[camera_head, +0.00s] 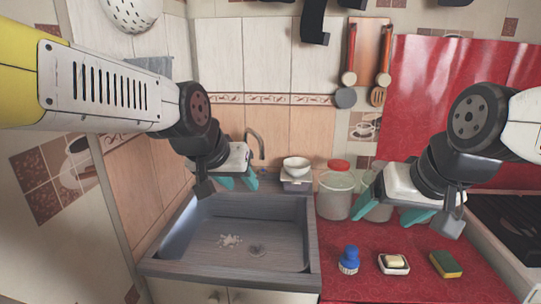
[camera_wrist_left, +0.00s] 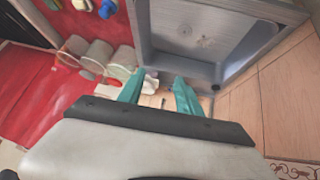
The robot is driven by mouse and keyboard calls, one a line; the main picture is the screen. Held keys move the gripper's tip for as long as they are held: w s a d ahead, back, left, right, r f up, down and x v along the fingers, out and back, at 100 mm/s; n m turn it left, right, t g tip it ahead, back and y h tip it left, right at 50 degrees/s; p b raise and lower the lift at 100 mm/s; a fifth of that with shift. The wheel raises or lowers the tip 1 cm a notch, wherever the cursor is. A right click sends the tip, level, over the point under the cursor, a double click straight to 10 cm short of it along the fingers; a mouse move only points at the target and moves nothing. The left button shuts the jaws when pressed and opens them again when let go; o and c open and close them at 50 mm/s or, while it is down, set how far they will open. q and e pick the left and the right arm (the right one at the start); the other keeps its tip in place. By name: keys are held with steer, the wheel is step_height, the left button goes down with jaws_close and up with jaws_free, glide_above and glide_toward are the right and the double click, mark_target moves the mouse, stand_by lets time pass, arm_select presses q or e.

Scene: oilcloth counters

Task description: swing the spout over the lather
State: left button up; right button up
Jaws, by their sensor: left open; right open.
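The grey curved spout (camera_head: 261,144) rises at the back of the sink, just behind and above my left gripper. Its lower part is hidden by that gripper. The white lather (camera_head: 230,240) is a small patch on the floor of the sink (camera_head: 306,215), left of the drain. A pale patch in the basin also shows in the left wrist view (camera_wrist_left: 205,42). My left gripper (camera_head: 238,183) is open and empty over the back of the sink; its teal fingers also show in the left wrist view (camera_wrist_left: 158,94). My right gripper (camera_head: 394,203) is open above the red counter.
A blue brush (camera_head: 349,260), soap dish (camera_head: 394,265) and sponge (camera_head: 446,264) lie on the front red counter.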

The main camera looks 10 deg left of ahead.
arm_select(q)
steer(key=w+f+t, duration=0.2)
steer(key=w, duration=0.9)
steer(key=w+f+t, duration=0.2)
steer(key=w+t, duration=0.1)
steer(key=w, duration=0.8)
steer(key=t+y, duration=0.1)
steer(key=t, duration=0.4)
glide_toward(261, 156)
steer(key=w, duration=1.1)
steer(key=shift+w+d, duration=0.1)
steer(key=shift+d, duration=0.3)
steer(key=shift+c, duration=0.2)
jaws_close()
steer(key=shift+f, duration=0.1)
